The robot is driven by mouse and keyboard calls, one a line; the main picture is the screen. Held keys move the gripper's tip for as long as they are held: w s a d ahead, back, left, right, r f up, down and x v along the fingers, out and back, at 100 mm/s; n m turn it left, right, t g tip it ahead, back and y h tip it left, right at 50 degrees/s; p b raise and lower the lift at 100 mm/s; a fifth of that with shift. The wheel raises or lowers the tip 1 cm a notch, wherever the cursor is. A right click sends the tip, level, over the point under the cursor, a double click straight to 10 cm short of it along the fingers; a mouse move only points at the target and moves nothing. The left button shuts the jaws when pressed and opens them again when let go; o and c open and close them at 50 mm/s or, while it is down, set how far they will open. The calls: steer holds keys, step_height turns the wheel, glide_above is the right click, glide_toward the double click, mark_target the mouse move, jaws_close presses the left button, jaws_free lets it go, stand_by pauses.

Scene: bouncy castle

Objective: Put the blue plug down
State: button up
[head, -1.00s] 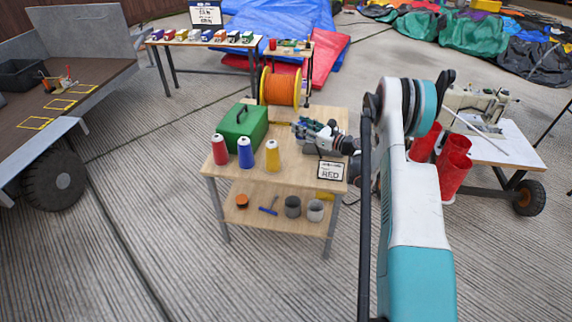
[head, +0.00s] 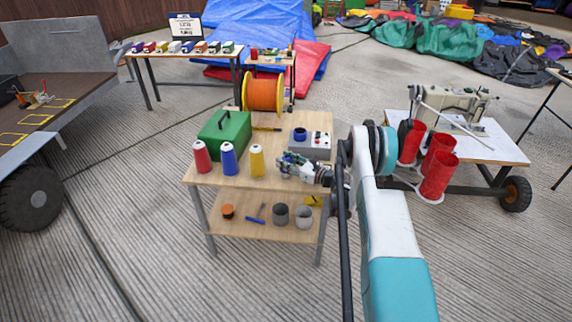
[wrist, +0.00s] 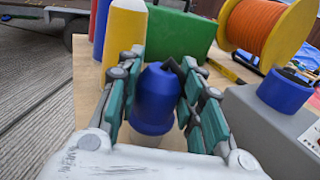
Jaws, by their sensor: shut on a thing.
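The blue plug (wrist: 155,98) is a rounded blue piece between the two fingers of my gripper (wrist: 158,95) in the wrist view. My gripper is shut on it. A pale part shows below the blue. In the head view my gripper (head: 288,162) is over the front right of the wooden table (head: 205,174), right of the yellow cone; the plug is hard to make out there. I cannot tell whether the plug touches the tabletop. A grey box (head: 318,142) with a blue round socket (head: 300,134) stands behind my gripper; the socket also shows in the wrist view (wrist: 284,90).
Red (head: 202,157), blue (head: 229,159) and yellow (head: 256,160) thread cones stand along the table's front left. A green case (head: 225,135) is behind them, and an orange cable reel (head: 263,92) beyond. Red tubes (head: 437,175) stand to the right of my arm.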

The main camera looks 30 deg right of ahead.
steer(key=o, duration=0.9)
steer(key=shift+f, duration=0.1)
steer(key=p+v, duration=0.2)
steer(key=v, duration=1)
